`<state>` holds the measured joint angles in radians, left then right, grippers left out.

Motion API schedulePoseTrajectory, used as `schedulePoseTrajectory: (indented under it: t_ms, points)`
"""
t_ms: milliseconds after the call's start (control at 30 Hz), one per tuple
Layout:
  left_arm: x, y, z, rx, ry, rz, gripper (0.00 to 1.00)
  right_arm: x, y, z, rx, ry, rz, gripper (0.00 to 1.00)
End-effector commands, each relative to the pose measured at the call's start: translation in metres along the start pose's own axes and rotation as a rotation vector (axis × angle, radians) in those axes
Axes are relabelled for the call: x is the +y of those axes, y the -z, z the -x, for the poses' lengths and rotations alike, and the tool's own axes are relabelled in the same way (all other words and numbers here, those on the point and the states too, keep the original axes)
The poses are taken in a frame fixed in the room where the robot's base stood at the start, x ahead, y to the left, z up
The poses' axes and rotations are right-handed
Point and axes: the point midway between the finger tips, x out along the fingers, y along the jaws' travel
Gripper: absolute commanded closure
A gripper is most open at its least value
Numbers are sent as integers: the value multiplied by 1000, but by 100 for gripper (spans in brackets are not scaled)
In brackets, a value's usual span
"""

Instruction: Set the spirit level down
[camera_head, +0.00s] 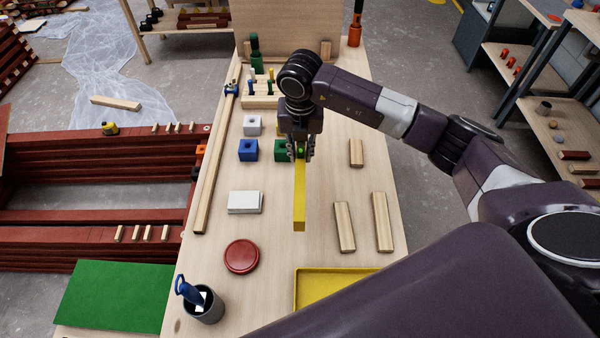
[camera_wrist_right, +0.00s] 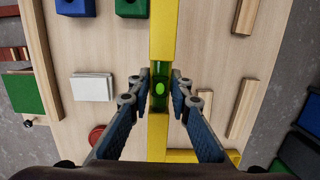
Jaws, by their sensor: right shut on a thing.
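The spirit level (camera_head: 299,208) is a long yellow bar lying lengthwise along the workbench in the head view. My right gripper (camera_head: 301,150) points down over the middle of the bench and is shut on it. In the right wrist view the level (camera_wrist_right: 162,35) runs up the middle of the picture, with its green vial between the fingers of my right gripper (camera_wrist_right: 161,88). The level looks to be above the bench top (camera_head: 275,205), but I cannot tell the height of its underside. Its far end is hidden behind the gripper. My left gripper is not in view.
Blue (camera_head: 248,150), white (camera_head: 252,125) and green (camera_head: 281,151) blocks stand close by on the left. A white block (camera_head: 244,202), red disc (camera_head: 241,257) and grey cup (camera_head: 205,307) lie nearer. Short battens (camera_head: 344,227) lie right; a yellow tray (camera_head: 297,290) is at the front.

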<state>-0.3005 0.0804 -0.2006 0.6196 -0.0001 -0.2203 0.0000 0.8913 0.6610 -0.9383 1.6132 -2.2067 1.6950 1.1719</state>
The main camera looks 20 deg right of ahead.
Motion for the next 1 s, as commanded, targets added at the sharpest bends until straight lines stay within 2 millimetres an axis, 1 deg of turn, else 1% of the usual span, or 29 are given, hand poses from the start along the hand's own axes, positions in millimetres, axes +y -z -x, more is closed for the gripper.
schedulePoseTrajectory:
  t_ms: [33, 100, 200, 300, 467, 600, 700, 800, 1000]
  points:
    - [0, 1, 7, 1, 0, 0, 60, -1, 3, -11, 6, 2, -1, 100]
    - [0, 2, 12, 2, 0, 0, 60, 0, 5, -30, 5, 1, 1, 100]
    - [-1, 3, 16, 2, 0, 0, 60, 0, 8, -51, 4, 0, 0, 100]
    - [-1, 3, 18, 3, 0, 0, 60, 1, 8, -66, 1, -1, 1, 100]
    - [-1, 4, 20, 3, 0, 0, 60, 1, 10, -79, 1, -1, 2, 100]
    - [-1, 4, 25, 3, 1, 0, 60, 1, 14, -100, 3, -1, 1, 100]
    - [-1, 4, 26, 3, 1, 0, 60, 1, 14, -112, 0, -1, 1, 100]
    - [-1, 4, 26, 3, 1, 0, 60, 1, 14, -116, -2, -3, 3, 100]
    - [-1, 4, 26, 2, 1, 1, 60, 1, 14, -117, -2, -3, 3, 100]
